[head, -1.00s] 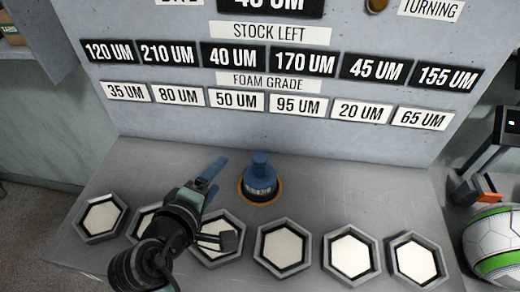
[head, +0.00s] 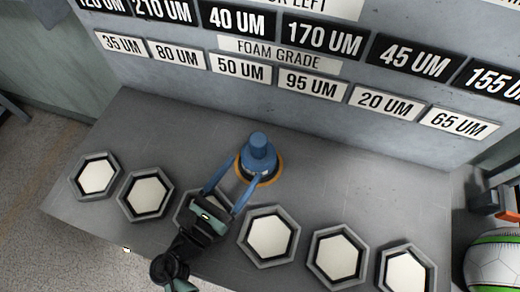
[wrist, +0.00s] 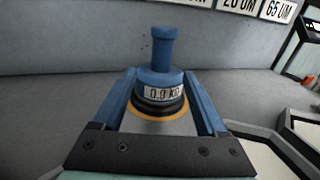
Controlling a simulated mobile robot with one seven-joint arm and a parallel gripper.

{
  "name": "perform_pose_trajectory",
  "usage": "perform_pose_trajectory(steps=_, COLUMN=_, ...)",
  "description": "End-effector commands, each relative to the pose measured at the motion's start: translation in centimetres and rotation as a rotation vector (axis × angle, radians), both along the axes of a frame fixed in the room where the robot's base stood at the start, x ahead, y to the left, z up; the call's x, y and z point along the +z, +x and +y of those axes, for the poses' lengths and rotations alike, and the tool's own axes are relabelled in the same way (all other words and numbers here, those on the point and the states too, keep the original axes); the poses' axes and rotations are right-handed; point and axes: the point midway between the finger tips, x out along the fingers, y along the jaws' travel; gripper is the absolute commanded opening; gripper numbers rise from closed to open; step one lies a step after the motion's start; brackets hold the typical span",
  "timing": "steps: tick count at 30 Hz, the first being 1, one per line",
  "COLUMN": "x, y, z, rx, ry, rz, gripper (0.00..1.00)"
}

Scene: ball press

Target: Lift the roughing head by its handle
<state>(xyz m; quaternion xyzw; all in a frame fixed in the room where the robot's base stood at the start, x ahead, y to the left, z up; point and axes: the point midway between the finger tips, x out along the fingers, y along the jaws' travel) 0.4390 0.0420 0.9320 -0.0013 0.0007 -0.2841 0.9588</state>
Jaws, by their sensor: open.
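The roughing head is a blue knob-like piece (head: 259,153) with an upright handle and a dark lower part. It stands on an orange ring on the grey bench. In the wrist view the head (wrist: 161,75) is centred, and its label reads about "0.0 KG". My gripper (head: 236,180) is open, its two blue fingers pointing at the head from the front. In the wrist view the fingers (wrist: 160,100) lie to the left and right of the head's lower body, below the handle. I cannot tell whether they touch it.
Several hexagonal pads in grey frames (head: 270,260) line the bench's front; my gripper partly covers one. A wall with number plates (head: 312,85) rises behind. A white and green ball (head: 495,262) is at the lower right. Bare bench (head: 170,130) lies left of the head.

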Motion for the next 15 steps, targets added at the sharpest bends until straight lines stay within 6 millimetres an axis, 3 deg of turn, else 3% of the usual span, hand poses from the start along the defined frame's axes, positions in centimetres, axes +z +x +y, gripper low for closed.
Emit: perform_pose_trajectory(steps=15, x=0.6, y=5.0, z=-3.5, rx=-0.002, ry=0.002, rz=-0.002, gripper=0.75)
